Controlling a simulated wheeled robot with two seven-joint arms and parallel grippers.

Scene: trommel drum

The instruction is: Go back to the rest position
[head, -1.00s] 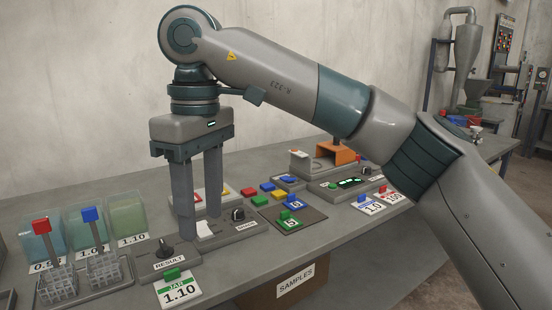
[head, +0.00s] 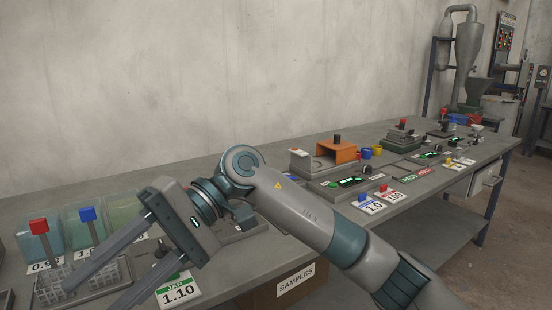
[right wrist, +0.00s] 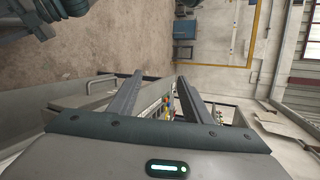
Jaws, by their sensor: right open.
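My right gripper (head: 88,298) is in the head view, its arm coming in from the right. It hangs tilted over the left part of the bench (head: 215,288), fingers apart and pointing down to the left. Nothing is between the fingers. Its fingers cover part of a wire rack (head: 50,287) and pass close to the green-tabbed 1.10 card (head: 178,290). In the right wrist view the gripper (right wrist: 160,76) also shows open and empty, with the bench's coloured blocks small and far off between its fingers. My left gripper is not in view.
Three tinted jars (head: 85,228) stand at the back left; sticks with a red tab (head: 38,226) and a blue tab (head: 88,214) rise before them. An orange-fronted box (head: 340,151) and several cards lie farther right. A SAMPLES box (head: 293,285) is under the bench.

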